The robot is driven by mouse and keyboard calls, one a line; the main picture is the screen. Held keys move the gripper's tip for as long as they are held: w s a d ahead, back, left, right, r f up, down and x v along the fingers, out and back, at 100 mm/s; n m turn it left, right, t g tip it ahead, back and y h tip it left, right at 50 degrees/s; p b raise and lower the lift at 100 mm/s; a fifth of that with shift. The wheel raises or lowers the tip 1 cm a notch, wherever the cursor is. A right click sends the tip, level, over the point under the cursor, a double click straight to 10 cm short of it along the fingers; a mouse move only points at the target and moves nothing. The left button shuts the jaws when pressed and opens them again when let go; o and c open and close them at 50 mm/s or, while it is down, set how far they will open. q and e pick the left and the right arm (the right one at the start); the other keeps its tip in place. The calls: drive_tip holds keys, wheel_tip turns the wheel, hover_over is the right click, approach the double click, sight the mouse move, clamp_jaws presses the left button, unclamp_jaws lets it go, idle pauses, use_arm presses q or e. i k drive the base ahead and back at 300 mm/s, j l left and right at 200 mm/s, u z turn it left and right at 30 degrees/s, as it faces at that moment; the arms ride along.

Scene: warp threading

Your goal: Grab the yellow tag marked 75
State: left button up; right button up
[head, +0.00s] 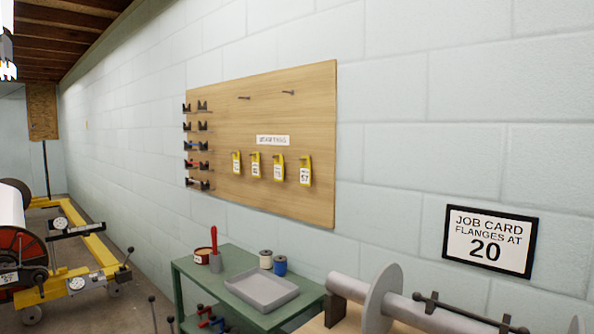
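Several yellow tags hang in a row on the wooden pegboard (305,110) on the wall. They are a leftmost tag (236,163), a second tag (255,165), a third tag (279,168) and a rightmost tag (305,171). Each has a white label. The rightmost label seems to read 57; the others are too small to read, so I cannot tell which is marked 75. A white sign (273,140) is above them.
Two bare pegs (288,93) stick out above the tags, and dark racks (197,145) line the board's left edge. A green table (190,270) with a grey tray (262,288) stands below. A shaft with flanges (380,300) is at front right. Yellow-framed machinery (95,250) stands left.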

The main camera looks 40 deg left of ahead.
sight(277, 167)
drive_tip(key=j+z, duration=0.3)
drive_tip(key=j, duration=0.45)
drive_tip(key=k+j+z, duration=0.1)
drive_tip(key=j+z, duration=0.2)
drive_tip(key=j, duration=0.9)
drive_tip(key=k+j, duration=0.15)
drive_tip(key=j, duration=0.35)
drive_tip(key=j+z, duration=0.1)
drive_tip(key=j, duration=0.35)
drive_tip(key=k+j, duration=0.15)
drive_tip(key=j, duration=0.3)
drive_tip(key=j+z, duration=0.1)
drive_tip(key=j, duration=0.35)
drive_tip(key=k, duration=0.05)
